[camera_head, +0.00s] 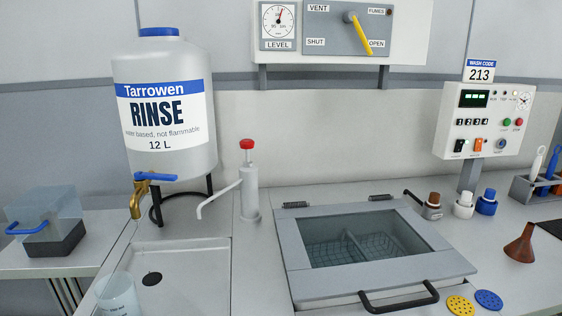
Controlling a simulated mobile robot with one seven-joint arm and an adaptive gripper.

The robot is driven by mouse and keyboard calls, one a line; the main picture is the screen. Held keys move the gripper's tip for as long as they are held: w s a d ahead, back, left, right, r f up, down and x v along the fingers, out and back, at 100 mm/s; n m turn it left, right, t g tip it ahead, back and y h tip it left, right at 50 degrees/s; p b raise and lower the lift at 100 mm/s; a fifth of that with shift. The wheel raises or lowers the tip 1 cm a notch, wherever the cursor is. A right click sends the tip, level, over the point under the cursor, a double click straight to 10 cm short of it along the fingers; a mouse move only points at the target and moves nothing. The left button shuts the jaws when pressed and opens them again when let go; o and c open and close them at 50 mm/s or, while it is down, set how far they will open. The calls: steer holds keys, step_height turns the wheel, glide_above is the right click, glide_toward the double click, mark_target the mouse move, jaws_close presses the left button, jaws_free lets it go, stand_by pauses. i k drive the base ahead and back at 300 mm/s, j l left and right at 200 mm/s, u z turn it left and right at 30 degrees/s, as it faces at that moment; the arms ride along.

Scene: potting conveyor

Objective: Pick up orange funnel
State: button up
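An orange-brown funnel (521,246) stands on the grey bench at the right in the head view. Its wide mouth is down on the bench and its narrow stem points up and slightly right. Nothing touches it that I can see. My gripper is not in view.
Left of the funnel is a lidded wash basin (296,255) with a black handle (400,300). A yellow disc (460,305) and blue disc (488,299) lie in front. Behind stand white (464,206) and blue (487,203) fittings and a brush rack (522,190). A dark mat (551,228) lies right.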

mark_target(521, 251)
steer(key=l+u, duration=0.1)
steer(key=l, duration=0.3)
steer(key=k+l+u, duration=0.15)
steer(key=l, duration=0.3)
steer(key=l+u, duration=0.1)
steer(key=l, duration=0.3)
steer(key=k+l+u, duration=0.1)
steer(key=l, duration=0.3)
steer(key=k+l+u, duration=0.1)
steer(key=l, duration=0.3)
